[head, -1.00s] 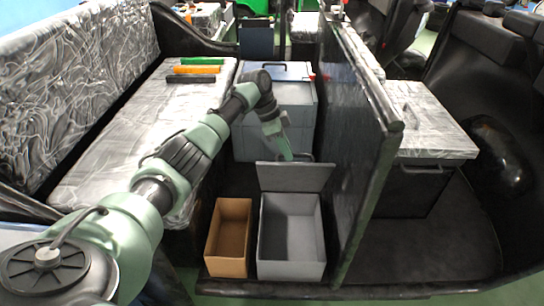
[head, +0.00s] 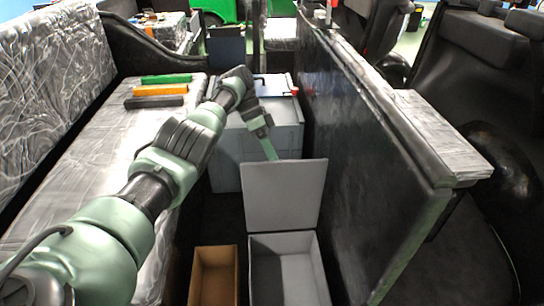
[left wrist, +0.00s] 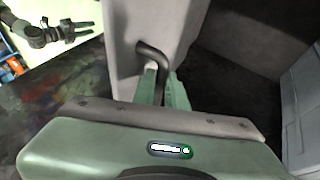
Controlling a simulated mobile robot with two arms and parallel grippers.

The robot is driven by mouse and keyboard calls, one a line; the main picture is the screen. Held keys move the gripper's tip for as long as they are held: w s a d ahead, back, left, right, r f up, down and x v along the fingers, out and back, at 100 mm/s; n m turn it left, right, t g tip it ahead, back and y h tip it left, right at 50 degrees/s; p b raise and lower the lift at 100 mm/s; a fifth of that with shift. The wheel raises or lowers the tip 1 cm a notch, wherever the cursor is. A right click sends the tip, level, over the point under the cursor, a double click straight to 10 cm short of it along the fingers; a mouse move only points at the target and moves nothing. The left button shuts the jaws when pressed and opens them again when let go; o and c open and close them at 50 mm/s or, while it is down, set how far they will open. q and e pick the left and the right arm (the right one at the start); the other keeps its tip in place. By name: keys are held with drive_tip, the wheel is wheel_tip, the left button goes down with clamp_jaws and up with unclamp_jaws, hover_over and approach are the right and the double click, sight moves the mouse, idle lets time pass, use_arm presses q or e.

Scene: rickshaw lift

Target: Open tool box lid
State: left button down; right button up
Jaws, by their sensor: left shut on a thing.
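The grey tool box (head: 284,238) stands on the dark floor with its grey lid (head: 285,195) raised steeply at the back edge. My left gripper (head: 272,155) is at the lid's upper edge. In the left wrist view, the green fingers of my left gripper (left wrist: 162,85) are shut on the lid's dark bent handle (left wrist: 152,55). The lid's grey face (left wrist: 130,85) fills the area beside the fingers. What seems to be my right gripper (left wrist: 82,31) shows small at the upper left of the left wrist view, fingers apart and empty.
A tan open box (head: 214,250) stands left of the tool box. A large grey case (head: 228,160) is behind the lid. A dark partition (head: 370,160) rises close on the right. Orange, green and black bars (head: 155,102) lie on the wrapped seat at left.

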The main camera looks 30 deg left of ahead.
use_arm(q)
drive_tip(key=shift+s+a+f, duration=0.1)
drive_tip(key=shift+f, duration=0.35)
drive_tip(key=c, duration=1.5)
unclamp_jaws()
drive_tip(key=shift+o, duration=0.2)
drive_tip(key=shift+w+r, duration=0.1)
drive_tip(key=shift+w, duration=0.1)
drive_tip(key=shift+r, duration=0.1)
